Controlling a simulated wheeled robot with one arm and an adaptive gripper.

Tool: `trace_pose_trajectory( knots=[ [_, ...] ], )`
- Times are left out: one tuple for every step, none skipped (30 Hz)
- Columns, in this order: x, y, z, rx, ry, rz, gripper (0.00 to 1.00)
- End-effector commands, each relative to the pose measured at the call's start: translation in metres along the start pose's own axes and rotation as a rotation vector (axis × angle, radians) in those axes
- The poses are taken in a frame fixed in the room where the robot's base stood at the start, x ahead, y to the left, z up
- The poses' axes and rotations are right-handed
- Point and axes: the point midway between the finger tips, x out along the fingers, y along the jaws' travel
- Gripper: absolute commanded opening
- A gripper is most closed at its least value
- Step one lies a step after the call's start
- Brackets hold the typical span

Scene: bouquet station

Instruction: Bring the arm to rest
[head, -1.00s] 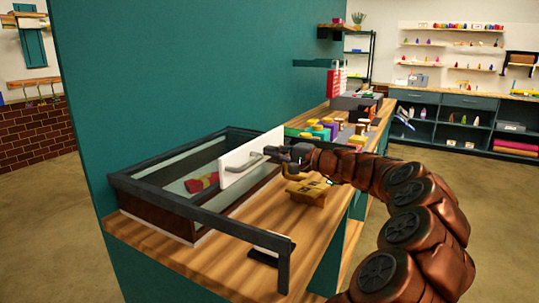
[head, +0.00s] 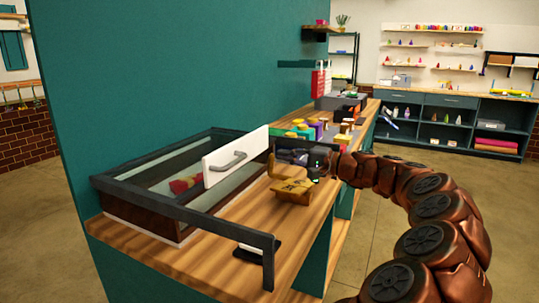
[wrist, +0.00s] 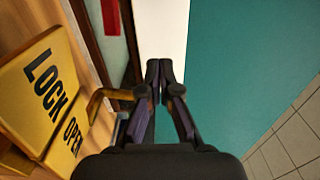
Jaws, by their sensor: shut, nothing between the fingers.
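My gripper (head: 280,154) is shut and empty, held above the wooden counter to the right of the white panel's handle (head: 226,160). In the wrist view its fingertips (wrist: 160,68) meet in front of the white panel (wrist: 160,28). My arm reaches in from the lower right of the head view, bent in an arc. The white panel (head: 250,152) stands upright at the glass-topped case (head: 140,215). In the head view a gap shows between gripper and handle.
A yellow block (head: 294,190) marked LOCK and OPEN in the wrist view (wrist: 48,85) sits close below the gripper, with a bent yellow lever (wrist: 97,102). A dark frame post (head: 268,265) stands at the counter's front. A teal wall (head: 170,70) rises behind. Floor at right (head: 500,200) is clear.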

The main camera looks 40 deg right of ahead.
Motion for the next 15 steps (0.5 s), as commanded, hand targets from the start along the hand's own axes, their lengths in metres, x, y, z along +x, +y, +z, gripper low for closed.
trace_pose_trajectory(
  knots=[
    [-0.01,0.0,-0.001,-0.001,0.003,-0.002,0.0],
    [-0.015,0.0,-0.001,-0.001,0.004,-0.002,0.0],
    [-0.021,0.0,-0.001,0.0,0.004,-0.001,0.0],
    [-0.025,0.0,-0.001,0.0,0.004,0.0,0.0],
    [-0.029,0.0,-0.001,0.0,0.004,-0.001,0.0],
    [-0.033,0.0,-0.001,-0.001,0.002,-0.001,0.0],
    [-0.036,0.0,0.0,-0.001,0.001,-0.001,0.0],
    [-0.039,0.0,0.0,-0.001,0.0,0.0,0.0],
    [-0.041,0.0,0.0,-0.001,-0.001,0.0,0.0],
    [-0.043,0.0,0.001,-0.001,-0.001,0.0,0.0],
    [-0.044,0.0,0.001,-0.001,-0.001,0.0,0.0],
    [-0.046,0.0,0.001,-0.001,-0.001,0.0,0.0],
    [-0.046,-0.001,0.001,0.0,-0.001,0.0,0.0],
    [-0.047,-0.001,0.0,0.0,-0.001,0.0,0.0],
    [-0.047,0.0,0.0,0.0,-0.001,0.0,0.0]
  ],
)
